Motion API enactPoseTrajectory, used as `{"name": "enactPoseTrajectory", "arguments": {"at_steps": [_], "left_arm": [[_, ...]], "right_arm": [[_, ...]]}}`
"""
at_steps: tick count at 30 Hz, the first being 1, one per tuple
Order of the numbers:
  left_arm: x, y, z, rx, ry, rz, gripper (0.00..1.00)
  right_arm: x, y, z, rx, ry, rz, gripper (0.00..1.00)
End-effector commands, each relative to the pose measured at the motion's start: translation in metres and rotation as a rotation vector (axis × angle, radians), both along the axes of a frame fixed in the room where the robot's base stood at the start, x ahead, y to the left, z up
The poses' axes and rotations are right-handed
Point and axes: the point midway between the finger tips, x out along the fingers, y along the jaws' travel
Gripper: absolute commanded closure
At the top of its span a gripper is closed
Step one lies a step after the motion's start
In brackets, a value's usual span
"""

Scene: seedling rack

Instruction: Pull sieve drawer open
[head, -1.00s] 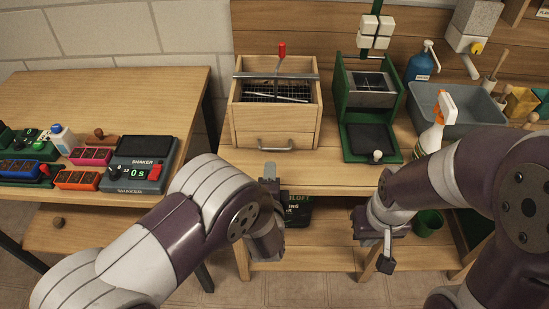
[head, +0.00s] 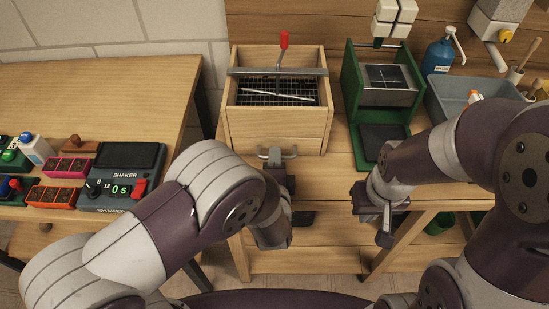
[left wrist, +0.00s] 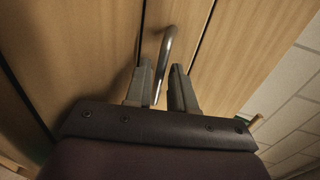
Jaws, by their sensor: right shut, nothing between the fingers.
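The sieve box (head: 240,122) is a wooden box with a wire mesh and a red-knobbed rod on top. Its drawer front (head: 312,146) is low on the near side and looks flush with the box. The metal drawer handle (head: 290,152) is partly hidden by my left gripper (head: 276,158). In the left wrist view, the handle (left wrist: 167,50) runs between the two fingers of my left gripper (left wrist: 163,88). The fingers are apart, with a gap visible beside the handle. My right gripper (head: 384,238) is shut and empty, in front of the bench at the right.
A green press (head: 352,82) stands just right of the box. Further right are a grey tub (head: 436,108) and a blue bottle (head: 438,56). A shaker (head: 122,180) sits on the left table. Below the bench is a lower shelf (head: 330,262).

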Motion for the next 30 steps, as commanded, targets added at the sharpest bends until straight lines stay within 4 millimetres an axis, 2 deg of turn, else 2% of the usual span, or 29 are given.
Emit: {"name": "enactPoseTrajectory", "arguments": {"at_steps": [1,2,30], "left_arm": [[0.0001,0.0,0.0,0.0,0.0,0.0,0.95],[0.0001,0.0,0.0,0.0,0.0,0.0,1.0],[0.0002,0.0,-0.0001,0.0,0.0,0.0,1.0]], "right_arm": [[0.0,0.0,0.0,0.0,0.0,0.0,1.0],[0.0,0.0,0.0,0.0,0.0,0.0,1.0],[0.0001,0.0,-0.0001,0.0,0.0,0.0,1.0]]}}
